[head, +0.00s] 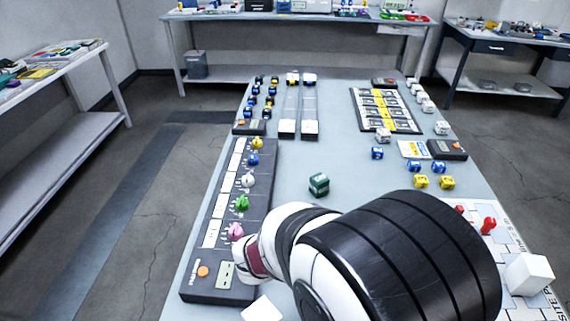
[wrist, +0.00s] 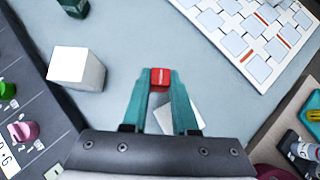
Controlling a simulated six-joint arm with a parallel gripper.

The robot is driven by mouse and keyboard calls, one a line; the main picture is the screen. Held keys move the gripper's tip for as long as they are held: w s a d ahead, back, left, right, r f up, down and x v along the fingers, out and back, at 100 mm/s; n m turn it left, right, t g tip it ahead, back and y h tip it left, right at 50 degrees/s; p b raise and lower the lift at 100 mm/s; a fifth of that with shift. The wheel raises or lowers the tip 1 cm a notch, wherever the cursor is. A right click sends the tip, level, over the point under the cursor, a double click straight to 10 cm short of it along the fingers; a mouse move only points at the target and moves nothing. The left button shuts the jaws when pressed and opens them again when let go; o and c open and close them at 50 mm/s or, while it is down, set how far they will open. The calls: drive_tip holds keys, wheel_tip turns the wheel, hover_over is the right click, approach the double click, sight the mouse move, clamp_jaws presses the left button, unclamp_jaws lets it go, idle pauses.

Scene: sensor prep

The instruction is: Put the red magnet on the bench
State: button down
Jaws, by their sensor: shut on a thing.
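The red magnet (wrist: 160,78) is a small red block between the teal fingertips of my gripper (wrist: 160,82) in the wrist view. My gripper is shut on it. The grey-blue bench (wrist: 125,28) lies beneath and around it, and its top also shows in the head view (head: 335,130). I cannot tell how much gap, if any, is between the magnet and the bench. In the head view my arm hides the gripper and the magnet.
A white cube (wrist: 78,68) stands left of my gripper; another white shape (wrist: 180,115) shows partly behind the fingers. A dark green block (head: 319,184) is mid-bench. A dark panel with coloured knobs (head: 222,285) lines the left; a white tiled board (wrist: 245,45) lies right.

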drive_tip(key=a+f, duration=0.2)
drive_tip(key=a, duration=0.1)
drive_tip(key=w+a+f, duration=0.1)
drive_tip(key=a+f, duration=0.1)
drive_tip(key=a, duration=0.1)
drive_tip(key=a+f, duration=0.2)
drive_tip(key=a, duration=0.1)
drive_tip(key=shift+w+a, duration=0.3)
drive_tip(key=shift+a, duration=0.05)
drive_tip(key=f, duration=0.4)
drive_tip(key=shift+a+f, duration=0.15)
drive_tip(key=shift+a, duration=0.1)
drive_tip(key=c, duration=0.7)
unclamp_jaws()
